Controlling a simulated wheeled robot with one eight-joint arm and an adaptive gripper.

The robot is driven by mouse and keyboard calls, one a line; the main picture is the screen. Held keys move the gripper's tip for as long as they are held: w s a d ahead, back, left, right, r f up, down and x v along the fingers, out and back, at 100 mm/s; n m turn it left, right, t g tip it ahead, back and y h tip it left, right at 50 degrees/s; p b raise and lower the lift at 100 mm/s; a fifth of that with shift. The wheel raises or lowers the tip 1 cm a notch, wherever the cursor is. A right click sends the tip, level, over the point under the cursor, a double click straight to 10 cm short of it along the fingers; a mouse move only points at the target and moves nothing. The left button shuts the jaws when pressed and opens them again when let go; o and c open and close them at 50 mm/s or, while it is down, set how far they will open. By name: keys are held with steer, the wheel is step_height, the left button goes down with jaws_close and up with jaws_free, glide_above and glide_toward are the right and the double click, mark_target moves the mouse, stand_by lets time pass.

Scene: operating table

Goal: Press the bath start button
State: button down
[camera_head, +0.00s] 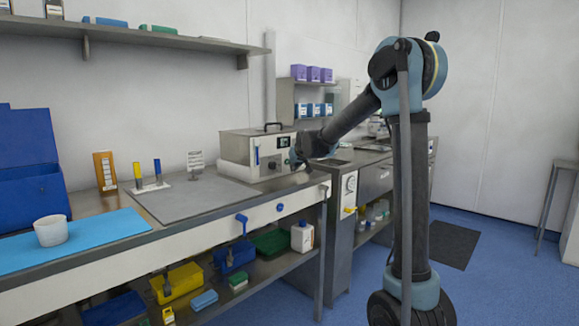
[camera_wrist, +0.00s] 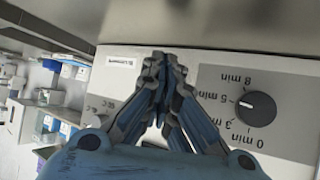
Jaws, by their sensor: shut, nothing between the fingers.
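The boxy bath unit (camera_head: 236,148) with a top handle stands at the back of the bench in the head view. Its front has a small green display (camera_head: 283,142). My gripper (camera_head: 297,158) is in front of the unit's right side. In the wrist view my gripper (camera_wrist: 162,62) is shut and empty, its fingertips over a pale panel (camera_wrist: 220,65). A black dial (camera_wrist: 257,108) with upside-down minute marks is right of the fingers. A small label (camera_wrist: 122,63) is left of the fingertips. I cannot make out the start button; the fingers cover part of the panel.
A blue mat (camera_head: 100,246) with a white cup (camera_head: 51,231) and a grey mat (camera_head: 190,200) lie on the bench at left. A shelf (camera_head: 285,98) with purple and blue boxes is behind the unit. Bins stand on the lower shelf.

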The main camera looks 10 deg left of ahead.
steer(key=shift+w+a, duration=0.25)
steer(key=shift+a, duration=0.1)
steer(key=shift+w+a, duration=0.25)
steer(key=shift+a, duration=0.05)
stand_by(1.0)
stand_by(0.4)
steer(key=shift+s+d, duration=0.5)
steer(key=shift+d, duration=0.15)
steer(key=shift+s+d, duration=0.8)
steer(key=shift+d, duration=0.2)
steer(key=shift+s+d, duration=0.75)
steer(key=shift+d, duration=0.25)
